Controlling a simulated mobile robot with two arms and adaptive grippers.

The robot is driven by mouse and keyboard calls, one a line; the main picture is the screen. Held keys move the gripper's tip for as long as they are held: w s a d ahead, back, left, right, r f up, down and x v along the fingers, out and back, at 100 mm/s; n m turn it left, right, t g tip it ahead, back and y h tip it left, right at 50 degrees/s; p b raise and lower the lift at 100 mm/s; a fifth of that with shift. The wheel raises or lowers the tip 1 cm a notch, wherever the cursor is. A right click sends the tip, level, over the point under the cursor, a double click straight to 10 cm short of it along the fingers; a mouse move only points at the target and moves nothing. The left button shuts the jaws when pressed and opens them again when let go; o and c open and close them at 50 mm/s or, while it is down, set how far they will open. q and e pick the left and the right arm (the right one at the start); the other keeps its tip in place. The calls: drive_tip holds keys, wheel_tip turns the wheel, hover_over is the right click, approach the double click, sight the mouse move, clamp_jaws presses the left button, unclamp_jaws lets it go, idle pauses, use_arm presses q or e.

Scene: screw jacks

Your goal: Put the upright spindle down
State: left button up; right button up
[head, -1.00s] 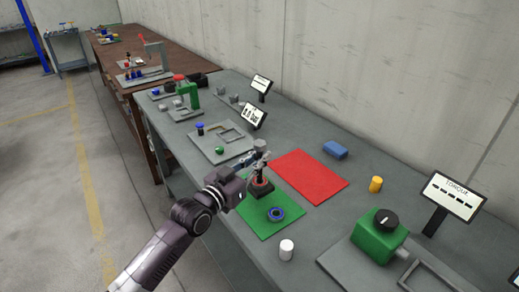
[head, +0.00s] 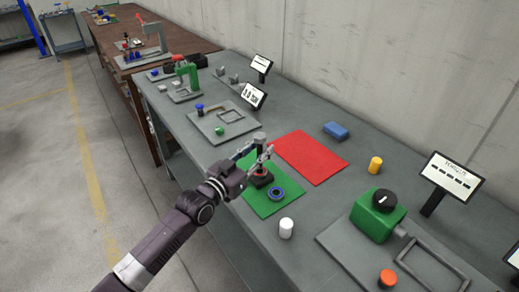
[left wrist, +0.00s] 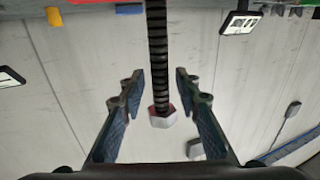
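The upright spindle (head: 259,138) stands over the green mat (head: 262,208), with a dark, red-ringed part (head: 262,180) at its foot. In the left wrist view it is a dark threaded rod (left wrist: 157,45) with a grey and reddish hexagonal end (left wrist: 162,118). My left gripper (head: 257,152) is at the spindle's upper part. In the left wrist view its fingers (left wrist: 157,85) are spread on both sides of the rod, with gaps visible. The foot's exact contact with the mat is hard to tell. My right gripper is not in view.
A blue ring (head: 277,194) lies on the green mat near the spindle. A white cylinder (head: 286,228) stands to the front right. The red mat (head: 310,158) is bare. A green device (head: 378,215) and a torque display (head: 450,175) are at right.

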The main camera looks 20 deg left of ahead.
use_arm(q)
drive_tip(key=shift+r, duration=0.2)
drive_tip(key=b+v, duration=0.1)
drive_tip(key=v, duration=1.1)
drive_tip(key=shift+b, duration=0.35)
drive_tip(key=shift+f, duration=0.1)
